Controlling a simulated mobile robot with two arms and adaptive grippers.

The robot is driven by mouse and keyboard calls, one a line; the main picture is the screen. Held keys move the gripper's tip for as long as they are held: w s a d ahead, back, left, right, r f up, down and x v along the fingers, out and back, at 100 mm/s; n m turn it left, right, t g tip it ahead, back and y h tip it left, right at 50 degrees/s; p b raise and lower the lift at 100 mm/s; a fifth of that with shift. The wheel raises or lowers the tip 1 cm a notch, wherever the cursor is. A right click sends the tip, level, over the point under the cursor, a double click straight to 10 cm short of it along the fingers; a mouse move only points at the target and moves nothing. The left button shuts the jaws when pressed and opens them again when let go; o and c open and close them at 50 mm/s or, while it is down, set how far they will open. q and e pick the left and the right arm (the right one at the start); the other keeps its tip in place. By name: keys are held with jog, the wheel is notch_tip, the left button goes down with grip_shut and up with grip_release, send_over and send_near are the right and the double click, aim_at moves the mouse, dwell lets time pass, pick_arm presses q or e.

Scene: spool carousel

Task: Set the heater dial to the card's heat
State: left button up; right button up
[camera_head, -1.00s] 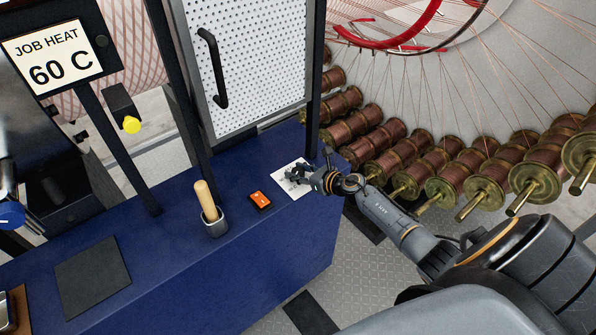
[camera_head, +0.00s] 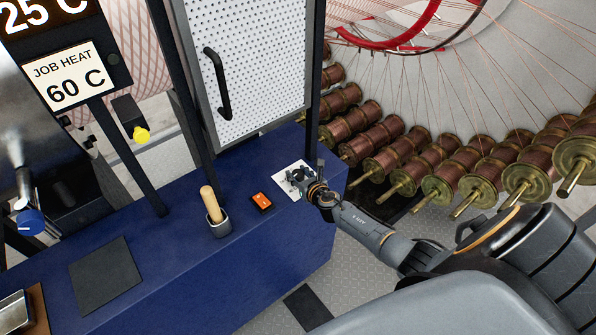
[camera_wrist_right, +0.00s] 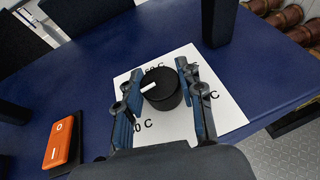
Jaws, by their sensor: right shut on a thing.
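The job heat card (camera_head: 68,78) reads 60 C in the head view. The heater dial (camera_wrist_right: 161,88) is a black round knob with a white pointer line, on a white scale plate (camera_wrist_right: 228,112). The pointer aims left and slightly down in the wrist view. Several "C" labels show on the plate, partly hidden by the fingers, so I cannot read them all. My right gripper (camera_wrist_right: 163,98) is shut on the dial, one finger on each side. In the head view the right gripper (camera_head: 300,180) covers most of the dial. My left gripper is not in view.
An orange switch (camera_head: 261,201) and a wooden-handled tool in a cup (camera_head: 213,212) stand left of the plate on the blue bench (camera_head: 180,262). A display (camera_head: 40,14) reads 25 C. A perforated door (camera_head: 250,70) rises behind. Copper spools (camera_head: 385,165) line the right.

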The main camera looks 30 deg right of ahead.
jog(key=shift+a+r+m+h+p, duration=0.1)
jog(key=shift+r+m+h+p, duration=0.05)
jog(key=shift+m+h+p, duration=0.6)
jog(key=shift+m+g+h, duration=0.5)
jog(key=shift+m+h, duration=0.45)
jog(key=shift+h, duration=0.1)
jog(key=shift+w+f+m+g+h, duration=0.1)
jog(key=shift+f+m+g+h, duration=0.1)
jog(key=shift+m+g+h, duration=0.6)
jog(key=m+g+h+b, duration=0.1)
jog(key=m+h+b, duration=0.1)
jog(key=m, duration=0.1)
jog(key=shift+f+h, duration=0.1)
jog(key=shift+h, duration=0.3)
jog(key=m+g+h+b, duration=0.1)
jog(key=m+g+b, duration=0.1)
jog(key=g+b, duration=0.1)
jog(key=m+g+h+b, duration=0.2)
jog(key=m+b, duration=0.1)
jog(key=b, duration=0.2)
jog(key=shift+f+g, duration=0.2)
jog(key=shift+g, duration=0.2)
jog(key=m+g+b, duration=0.5)
jog(key=g+b, duration=0.1)
jog(key=b, duration=0.6)
jog(key=shift+r+m+h, duration=0.15)
jog(key=shift+m+h, duration=0.25)
jog(key=shift+r+m+g+b, duration=0.3)
jog(key=shift+g+b, duration=0.3)
jog(key=shift+b, duration=0.45)
